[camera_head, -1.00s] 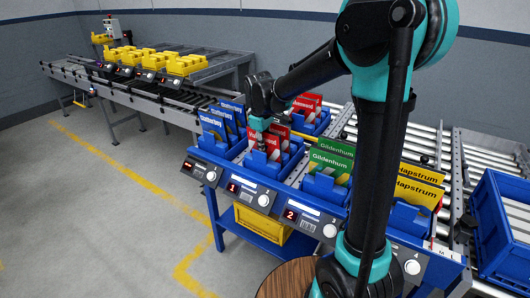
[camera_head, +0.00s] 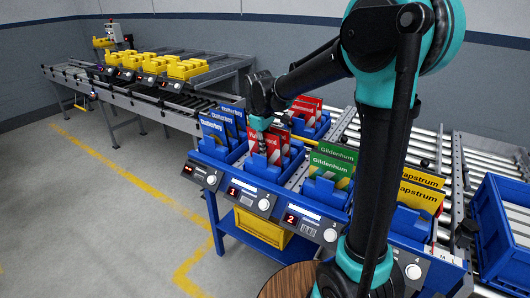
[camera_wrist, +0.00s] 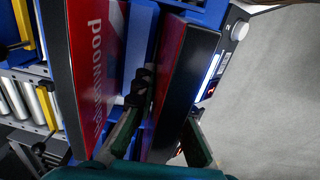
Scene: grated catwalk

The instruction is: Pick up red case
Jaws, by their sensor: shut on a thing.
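Red cases (camera_head: 272,150) stand upright in a blue bin above the panel marked 1. My gripper (camera_head: 262,145) reaches down into this bin from above. In the wrist view, my gripper (camera_wrist: 160,140) has one finger on each side of a red case (camera_wrist: 172,88) with a dark edge and is shut on it. Another red case (camera_wrist: 97,50) with white lettering stands to the left, apart from the held one. The held case's lower part is hidden in the bin.
Blue cases (camera_head: 213,128) stand in the bin to the left, green cases (camera_head: 332,160) to the right, yellow cases (camera_head: 422,190) farther right. More red cases (camera_head: 305,108) stand behind. A blue crate (camera_head: 503,225) sits at the far right. The grey floor at left is clear.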

